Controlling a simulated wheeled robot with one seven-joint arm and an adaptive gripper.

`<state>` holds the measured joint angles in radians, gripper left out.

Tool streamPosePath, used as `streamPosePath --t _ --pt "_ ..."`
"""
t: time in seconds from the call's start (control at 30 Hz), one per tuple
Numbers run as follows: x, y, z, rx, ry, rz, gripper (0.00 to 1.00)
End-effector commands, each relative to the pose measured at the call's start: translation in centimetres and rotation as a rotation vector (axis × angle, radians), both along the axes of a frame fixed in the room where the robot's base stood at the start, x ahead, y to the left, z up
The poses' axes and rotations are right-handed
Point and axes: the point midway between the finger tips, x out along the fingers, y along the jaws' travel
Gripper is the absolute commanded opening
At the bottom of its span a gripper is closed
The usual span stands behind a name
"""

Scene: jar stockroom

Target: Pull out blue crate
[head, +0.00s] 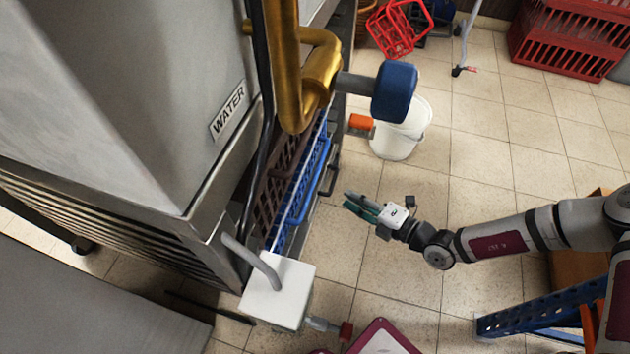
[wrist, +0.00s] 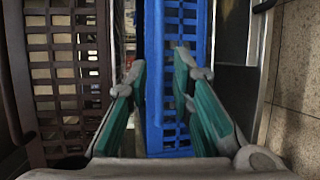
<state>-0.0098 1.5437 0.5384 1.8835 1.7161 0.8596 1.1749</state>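The blue crate (head: 313,180) is a slatted plastic crate standing among other crates at the side of the metal unit in the head view. In the wrist view, the blue crate (wrist: 165,28) runs upright through the middle of the picture. My gripper (head: 358,205) is to the right of the crate in the head view, apart from it and empty. The crate's far part is hidden under the unit.
A brown crate (wrist: 50,60) is beside the blue one, with a narrow gap between them. A white bucket (head: 398,140), a blue-capped valve (head: 395,92) and a white box (head: 280,290) are nearby. Tiled floor is clear around my gripper. Red crates (head: 570,40) stand far back.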

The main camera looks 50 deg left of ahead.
Motion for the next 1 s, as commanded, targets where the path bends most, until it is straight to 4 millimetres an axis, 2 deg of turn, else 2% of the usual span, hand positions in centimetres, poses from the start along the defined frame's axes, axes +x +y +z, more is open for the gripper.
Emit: streamPosePath --t 0.17,0.5,0.7,1.0 --pt "-0.3 2.0 -0.5 0.001 0.001 0.002 0.21" --pt "-1.0 8.4 -1.8 0.002 -0.001 0.003 0.21" --pt "-1.3 11.5 -2.3 0.001 -0.002 0.003 0.21" --pt "-1.4 13.3 -2.4 0.000 -0.001 0.001 0.21"
